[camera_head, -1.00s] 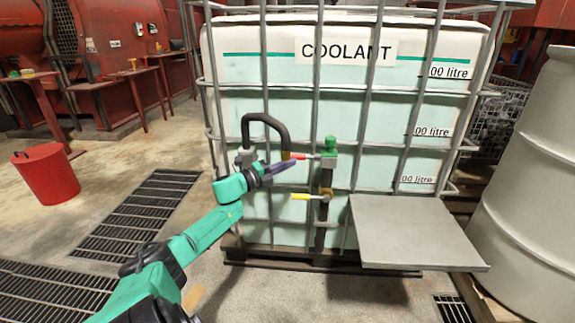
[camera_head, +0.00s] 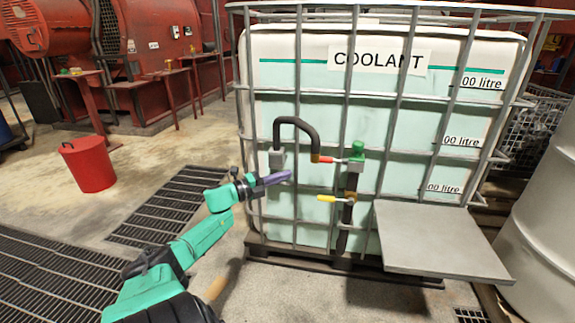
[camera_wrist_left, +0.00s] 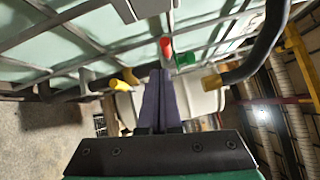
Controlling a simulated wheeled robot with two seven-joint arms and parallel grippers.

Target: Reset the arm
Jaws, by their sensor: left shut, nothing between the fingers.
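My left arm (camera_head: 205,234) is green and comes in from the lower left of the head view. Its gripper (camera_head: 290,175) has purple fingers, shut and empty, in front of the caged coolant tank (camera_head: 300,80). The fingertips are left of the red-handled valve (camera_head: 327,160) and the yellow-handled valve (camera_head: 327,198), apart from both. In the left wrist view the shut fingers (camera_wrist_left: 159,75) point toward the tank front, with the red handle (camera_wrist_left: 166,46) beyond their tips and the yellow handle (camera_wrist_left: 127,79) to the left. My right gripper is not in view.
A black hose (camera_head: 296,123) loops down to the valve area just above the gripper. A grey shelf (camera_head: 440,240) juts out at the tank's lower right. A grey drum (camera_head: 550,220) stands at the right.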

